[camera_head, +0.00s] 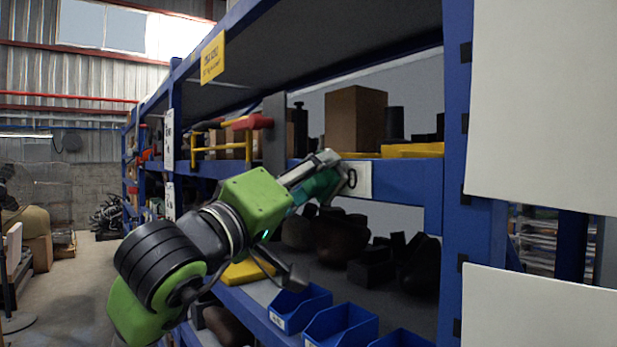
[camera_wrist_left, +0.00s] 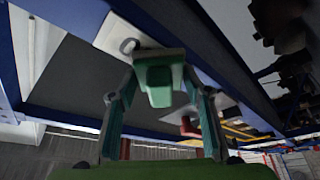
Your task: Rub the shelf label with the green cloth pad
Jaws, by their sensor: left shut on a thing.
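The shelf label (camera_head: 358,180) is a pale plate with a dark ring mark on the blue middle shelf beam. The green cloth pad (camera_head: 318,187) is a teal-green block in my left gripper (camera_head: 328,174). The gripper is shut on it, and the pad overlaps the label's left part in the head view. In the left wrist view the pad (camera_wrist_left: 159,82) sits between the two fingers of the gripper (camera_wrist_left: 160,95). The label (camera_wrist_left: 122,38) shows behind it, partly covered. I cannot tell whether pad and label touch. My right gripper is not in view.
Blue bins (camera_head: 340,325) stand on the lower shelf below my arm. A cardboard box (camera_head: 355,118) and yellow trays (camera_head: 412,150) stand on the shelf above the beam. A blue upright (camera_head: 455,230) and white panels (camera_head: 545,95) close off the right. The floor at left is mostly free.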

